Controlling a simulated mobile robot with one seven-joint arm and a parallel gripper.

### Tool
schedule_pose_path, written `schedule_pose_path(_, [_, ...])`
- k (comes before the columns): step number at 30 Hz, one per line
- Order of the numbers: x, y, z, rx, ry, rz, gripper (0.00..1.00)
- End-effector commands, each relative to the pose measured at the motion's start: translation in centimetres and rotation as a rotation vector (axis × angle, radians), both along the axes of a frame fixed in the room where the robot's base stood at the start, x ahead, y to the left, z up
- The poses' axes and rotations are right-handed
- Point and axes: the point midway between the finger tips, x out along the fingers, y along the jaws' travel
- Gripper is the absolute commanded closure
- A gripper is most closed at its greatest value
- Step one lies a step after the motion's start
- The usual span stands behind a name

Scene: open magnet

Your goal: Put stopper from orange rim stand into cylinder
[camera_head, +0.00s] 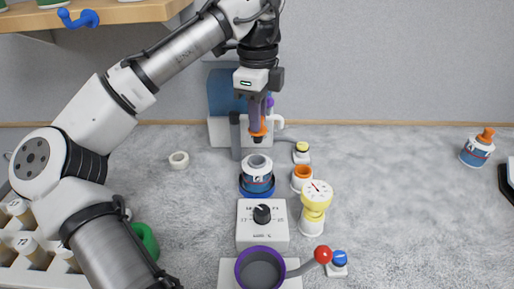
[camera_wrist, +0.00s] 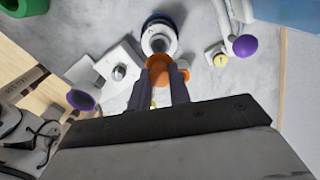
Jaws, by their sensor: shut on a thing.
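My gripper (camera_head: 258,118) points down and is shut on an orange stopper with a dark lower tip (camera_head: 258,133). In the wrist view my gripper (camera_wrist: 160,85) has the orange stopper (camera_wrist: 158,65) between its fingers. The blue-and-white cylinder (camera_head: 257,178) stands upright in a dark blue base below the stopper, its grey top open; it also shows in the wrist view (camera_wrist: 158,36). The stopper is in the air, apart from the cylinder. The orange rim stand (camera_head: 302,178) is a small white cup just right of the cylinder, with no stopper visible in it.
A blue device (camera_head: 226,92) stands behind. The right-hand table is mostly clear.

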Motion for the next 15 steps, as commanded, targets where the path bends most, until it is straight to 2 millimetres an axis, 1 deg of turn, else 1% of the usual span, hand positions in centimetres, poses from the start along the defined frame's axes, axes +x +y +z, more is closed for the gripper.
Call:
schedule_pose_path(1, [-0.1, 0.2, -1.0, 0.004, 0.001, 0.003, 1.0])
schedule_pose_path(3, [-0.1, 0.2, -2.1, 0.003, 0.001, 0.003, 1.0])
schedule_pose_path(10, [0.0, 0.1, -4.2, 0.003, 0.001, 0.003, 1.0])
schedule_pose_path(15, [0.0, 0.1, -6.7, 0.004, 0.001, 0.004, 1.0])
